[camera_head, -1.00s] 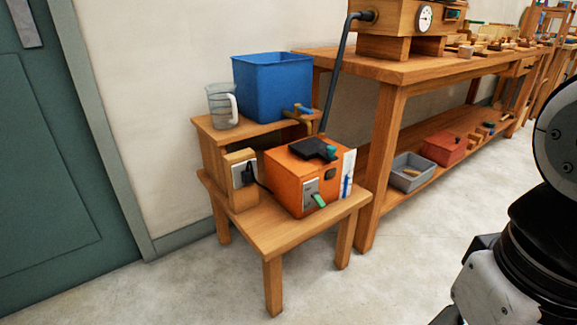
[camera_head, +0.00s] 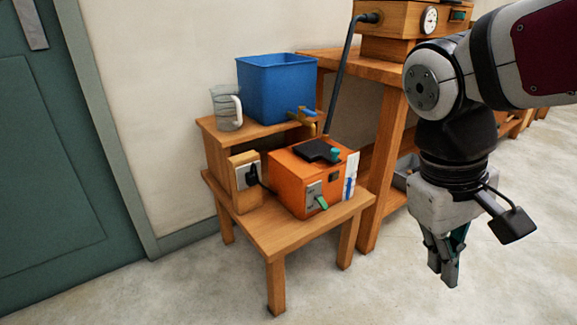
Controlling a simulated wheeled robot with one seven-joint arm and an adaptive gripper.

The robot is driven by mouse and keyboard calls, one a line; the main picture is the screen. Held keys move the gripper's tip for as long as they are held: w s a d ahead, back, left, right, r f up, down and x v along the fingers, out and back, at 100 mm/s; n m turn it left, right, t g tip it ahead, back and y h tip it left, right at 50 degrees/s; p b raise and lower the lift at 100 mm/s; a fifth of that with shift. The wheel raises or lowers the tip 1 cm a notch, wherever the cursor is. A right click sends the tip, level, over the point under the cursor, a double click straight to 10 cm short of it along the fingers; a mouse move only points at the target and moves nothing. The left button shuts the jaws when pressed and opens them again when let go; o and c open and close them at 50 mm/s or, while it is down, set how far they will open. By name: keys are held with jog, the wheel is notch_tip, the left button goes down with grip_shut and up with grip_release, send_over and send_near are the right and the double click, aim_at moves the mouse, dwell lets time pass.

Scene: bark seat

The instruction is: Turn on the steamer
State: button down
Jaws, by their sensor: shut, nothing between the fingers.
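The steamer looks to be the orange box (camera_head: 293,184) on the small wooden table (camera_head: 262,234). It has a black piece (camera_head: 317,150) and a teal knob (camera_head: 335,155) on top. Its front has a metal plate with a green lever (camera_head: 321,203). A black cord runs from its left side to a socket plate (camera_head: 246,175) on a wooden block. My gripper (camera_head: 443,278) points down at the right, in the air, apart from the steamer. Its fingers are shut and empty.
A blue tank (camera_head: 272,90) with a brass tap (camera_head: 302,113) and a clear jug (camera_head: 227,108) stand on a raised shelf. A dark hose (camera_head: 344,75) slopes from the wooden box (camera_head: 390,18) down behind the steamer. The floor in front is clear.

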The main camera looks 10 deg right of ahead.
jog(key=w+f+n+h+p, duration=0.2)
jog(key=w+f+n+h, duration=0.15)
jog(key=w, duration=0.95)
jog(key=n+t+h+p, duration=0.45)
jog(key=n+t, duration=0.55)
jog(key=n, duration=0.5)
send_near(322, 203)
jog(key=shift+m+h, duration=0.25)
jog(key=shift+h, duration=0.05)
jog(key=a+f, duration=0.2)
jog(key=f, duration=0.1)
jog(key=shift+s+a+f, duration=0.2)
jog(key=shift+a+f, duration=0.15)
jog(key=shift+b, duration=0.3)
jog(key=b+x, duration=0.3)
jog(key=x, duration=0.5)
jog(key=shift+w+d+f, duration=0.1)
jog(key=shift+w+d, duration=0.05)
jog(key=shift+b+x, duration=0.35)
jog(key=shift+x, duration=0.5)
